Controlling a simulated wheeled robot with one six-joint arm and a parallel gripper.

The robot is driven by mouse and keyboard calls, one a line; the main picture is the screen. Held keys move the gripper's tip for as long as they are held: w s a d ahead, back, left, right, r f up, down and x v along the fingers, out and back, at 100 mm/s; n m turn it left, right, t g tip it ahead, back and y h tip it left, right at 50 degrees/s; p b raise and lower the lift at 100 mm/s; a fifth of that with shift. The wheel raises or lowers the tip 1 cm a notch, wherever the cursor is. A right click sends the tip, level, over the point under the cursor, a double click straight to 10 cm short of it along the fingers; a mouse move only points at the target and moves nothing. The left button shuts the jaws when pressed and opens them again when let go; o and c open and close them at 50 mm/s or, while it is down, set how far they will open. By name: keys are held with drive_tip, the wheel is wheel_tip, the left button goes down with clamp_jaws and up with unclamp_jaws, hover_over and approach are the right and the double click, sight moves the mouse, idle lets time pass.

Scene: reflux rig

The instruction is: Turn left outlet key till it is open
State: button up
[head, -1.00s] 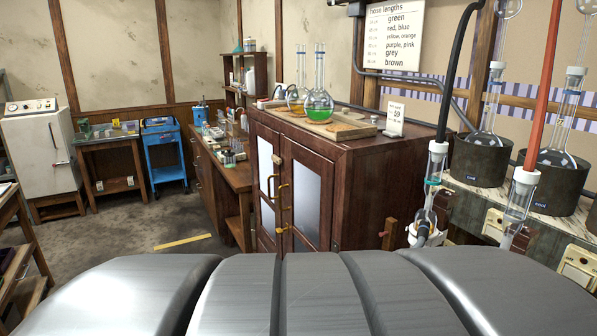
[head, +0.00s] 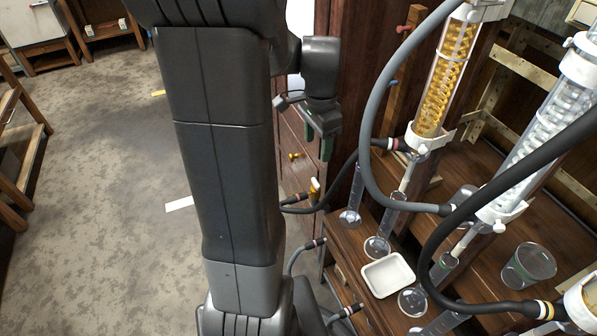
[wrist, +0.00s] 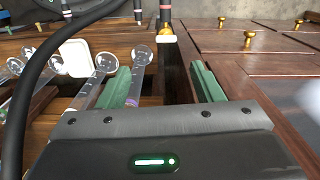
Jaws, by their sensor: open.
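A small brass tap with a pale yellow key (head: 314,190) sits on the end of a black hose at the edge of the wooden bench in the head view. In the wrist view, a brass tap with a cream key (wrist: 167,36) stands just beyond the gap between my fingers, under a red-banded hose; I take it to be the same one. My gripper (head: 318,145) hangs above the tap in the head view, apart from it. Its green fingers (wrist: 160,72) are open and empty. The key's exact angle is too small to tell.
Glass cylinders (head: 377,247), a white tray (head: 388,275) and a beaker (head: 528,266) stand on the bench. A yellow coil condenser (head: 448,80) and looping hoses (head: 365,150) are close on the right.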

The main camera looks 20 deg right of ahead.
sight(316, 182)
drive_tip(key=shift+m, duration=0.3)
drive_tip(key=f+b, duration=0.1)
drive_tip(key=f, duration=0.4)
drive_tip(key=f+b, duration=0.1)
drive_tip(key=f, duration=0.3)
drive_tip(key=w+f+b, duration=0.1)
drive_tip(key=f+b, duration=0.1)
drive_tip(key=f, duration=0.3)
drive_tip(key=shift+w+d+f, duration=0.1)
drive_tip(key=shift+d+f, duration=0.2)
drive_tip(key=shift+d, duration=0.05)
drive_tip(key=c, duration=1)
